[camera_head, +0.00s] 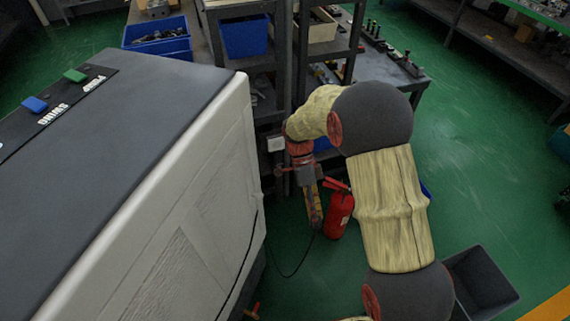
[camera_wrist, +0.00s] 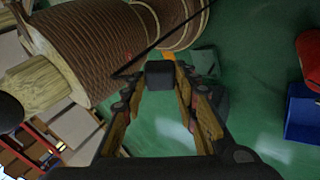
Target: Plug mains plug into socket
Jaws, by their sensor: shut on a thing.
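My gripper (camera_head: 315,222) hangs low beside the rack, fingers pointing down; in the wrist view its two fingers (camera_wrist: 160,82) close on a small black block, which I take as the mains plug (camera_wrist: 160,73). A thin black cable (camera_wrist: 183,33) runs past the plug in the wrist view. In the head view a black cable (camera_head: 297,270) droops from near my fingertips toward the large cabinet. A small pale box (camera_head: 276,144) on the rack's upright may be the socket; its face is too small to read. The plug is well below it and apart from it.
The large pale cabinet (camera_head: 190,200) fills the left. A red fire extinguisher (camera_head: 340,210) stands just right of my gripper. The metal rack (camera_head: 283,60) holds blue bins (camera_head: 245,37). A dark open bin (camera_head: 482,275) is at lower right. Green floor is free at right.

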